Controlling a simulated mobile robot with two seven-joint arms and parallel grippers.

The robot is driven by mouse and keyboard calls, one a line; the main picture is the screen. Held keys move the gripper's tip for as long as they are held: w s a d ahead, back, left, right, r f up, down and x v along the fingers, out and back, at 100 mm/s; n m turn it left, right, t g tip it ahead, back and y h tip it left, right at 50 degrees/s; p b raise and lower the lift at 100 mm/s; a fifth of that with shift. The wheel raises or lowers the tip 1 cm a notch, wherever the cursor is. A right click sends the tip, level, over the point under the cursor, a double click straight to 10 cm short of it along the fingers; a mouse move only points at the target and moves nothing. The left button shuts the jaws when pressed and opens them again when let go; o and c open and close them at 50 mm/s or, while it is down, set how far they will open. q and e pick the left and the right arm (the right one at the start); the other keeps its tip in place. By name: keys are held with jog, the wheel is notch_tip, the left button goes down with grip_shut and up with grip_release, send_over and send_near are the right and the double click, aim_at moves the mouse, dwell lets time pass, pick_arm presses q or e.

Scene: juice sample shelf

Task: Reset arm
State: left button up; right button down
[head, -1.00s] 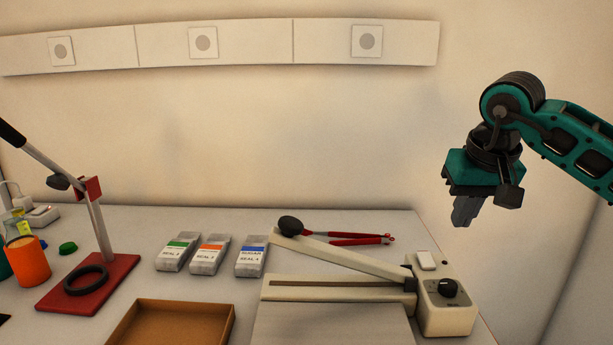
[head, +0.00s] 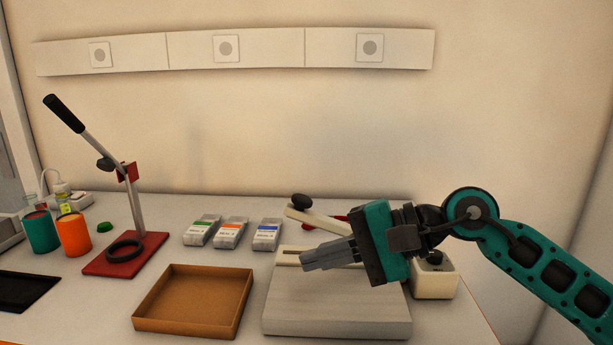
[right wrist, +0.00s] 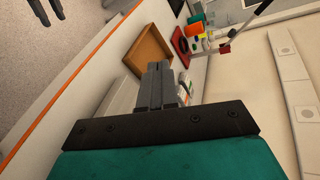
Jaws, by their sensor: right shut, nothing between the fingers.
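My right gripper (head: 330,254) is shut and empty. In the head view it points left above the grey board (head: 335,310) and in front of the white heat sealer (head: 432,282), hiding part of the sealer and its raised arm. In the right wrist view the shut fingers (right wrist: 161,88) point up toward the brown tray (right wrist: 148,52). My left gripper does not show in the head view.
The brown tray (head: 190,328) stands left of the board. Three labelled packets (head: 230,234) lie behind it. A red press stand (head: 122,262), orange jar (head: 74,236) and teal jar (head: 41,232) are at left.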

notch_tip(320, 180, up, 7)
jog(key=s+m+t+y, duration=0.1)
jog(key=m+t+y, duration=0.7)
jog(key=m, duration=1)
jog(key=w+d+f+m+t+h, duration=0.1)
jog(key=d+f+m+t+h, duration=0.45)
jog(key=m+h, duration=0.6)
jog(key=w+d+f+m+t+h, duration=0.2)
jog(key=d+f+m+t+h, duration=0.3)
jog(key=m, duration=1.2)
jog(key=s+d+f+m+g+h, duration=0.3)
jog(key=s+d+f+m+g, duration=0.15)
jog(key=f, duration=0.25)
jog(key=s+d+f+m+g+h, duration=0.2)
jog(key=s+d+f+m+g, duration=0.15)
jog(key=f+m, duration=0.3)
jog(key=s+f+m+g, duration=0.7)
jog(key=s+f+g, duration=0.3)
jog(key=s, duration=0.7)
jog(key=w+a+f+t+y, duration=0.2)
jog(key=w+f+t, duration=0.5)
jog(key=f+t, duration=0.1)
jog(key=shift+w+a+f, duration=0.25)
jog(key=shift+a+f, duration=0.15)
jog(key=shift+f, duration=0.5)
